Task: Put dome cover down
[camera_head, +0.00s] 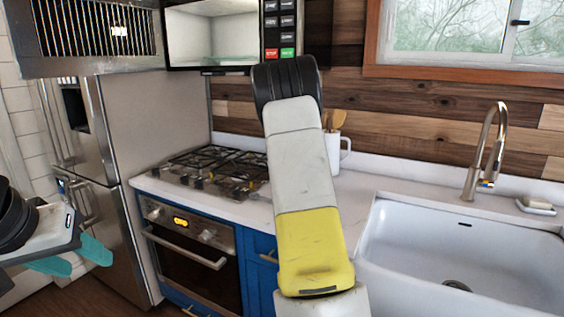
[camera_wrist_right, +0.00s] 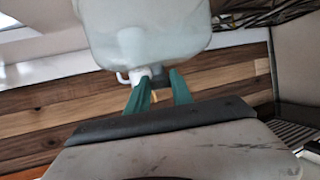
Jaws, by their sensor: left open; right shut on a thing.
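The dome cover (camera_wrist_right: 145,32) is a pale, translucent rounded shape at the top of the right wrist view. My right gripper (camera_wrist_right: 160,82) has its two green fingers closed at the dome's edge nearest the wrist and holds it. The exact grip point is hard to make out. In the head view my right arm stands in the middle, and neither the dome cover nor the right gripper can be made out there. My left gripper (camera_head: 76,258) is open and empty at the far left, with teal fingers, in front of the fridge.
A gas stove (camera_head: 218,172) stands on the white counter, with an oven (camera_head: 190,255) below. A white mug (camera_head: 335,152) with wooden utensils is behind my right arm. A white sink (camera_head: 470,262) with a faucet (camera_head: 486,150) is at right. An open microwave (camera_head: 213,35) hangs above.

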